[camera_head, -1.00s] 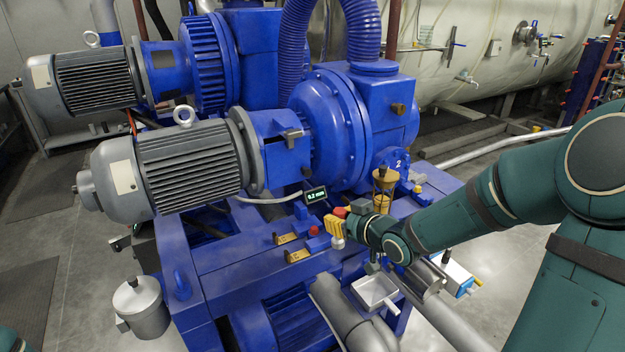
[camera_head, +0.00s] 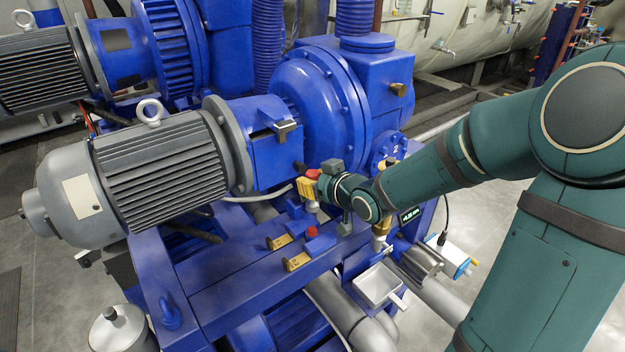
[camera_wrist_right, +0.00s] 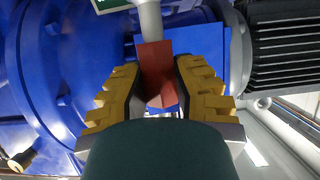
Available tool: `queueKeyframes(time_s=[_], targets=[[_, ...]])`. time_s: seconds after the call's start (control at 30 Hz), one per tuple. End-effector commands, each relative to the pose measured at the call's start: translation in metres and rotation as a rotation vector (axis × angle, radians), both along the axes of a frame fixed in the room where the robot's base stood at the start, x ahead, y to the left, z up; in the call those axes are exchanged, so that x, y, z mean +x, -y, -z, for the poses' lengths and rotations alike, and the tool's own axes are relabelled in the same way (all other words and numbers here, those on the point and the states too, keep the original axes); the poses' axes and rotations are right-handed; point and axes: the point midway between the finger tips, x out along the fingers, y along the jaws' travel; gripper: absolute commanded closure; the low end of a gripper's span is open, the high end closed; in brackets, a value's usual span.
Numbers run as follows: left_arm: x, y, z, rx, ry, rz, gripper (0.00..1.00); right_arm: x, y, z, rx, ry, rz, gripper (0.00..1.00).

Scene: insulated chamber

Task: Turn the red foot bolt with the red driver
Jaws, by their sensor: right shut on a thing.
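My right gripper (camera_head: 308,189) has yellow fingers and is shut on the red driver (camera_head: 313,174). In the right wrist view, the red block of the driver (camera_wrist_right: 155,70) sits between the two yellow finger pads, and a pale grey shaft runs from it to the top edge. In the head view its grey end shows just below the fingers. The red foot bolt (camera_head: 311,232) is on the blue frame, below the gripper in the picture and apart from it. My left gripper is in neither view.
A grey motor (camera_head: 160,160) and blue pump housing (camera_head: 320,95) stand behind and left of the gripper. Brass-coloured plates (camera_head: 297,261) lie near the bolt. A white tray (camera_head: 378,284) and a small display (camera_head: 411,215) are right of it.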

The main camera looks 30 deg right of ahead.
Motion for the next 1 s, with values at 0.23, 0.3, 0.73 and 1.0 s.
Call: queueKeyframes(time_s=[0.23, 0.3, 0.73, 1.0], targets=[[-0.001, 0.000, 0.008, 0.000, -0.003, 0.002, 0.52, -0.001, 0.000, 0.007, 0.000, 0.003, 0.000, 1.00], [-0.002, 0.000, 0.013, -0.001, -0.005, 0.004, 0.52, -0.001, 0.000, 0.012, 0.000, 0.002, 0.000, 1.00], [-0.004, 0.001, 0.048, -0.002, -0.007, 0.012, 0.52, -0.001, 0.000, 0.049, 0.001, 0.002, -0.001, 1.00], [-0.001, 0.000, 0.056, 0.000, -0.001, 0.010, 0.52, -0.001, 0.000, 0.058, 0.001, 0.003, -0.001, 1.00]])
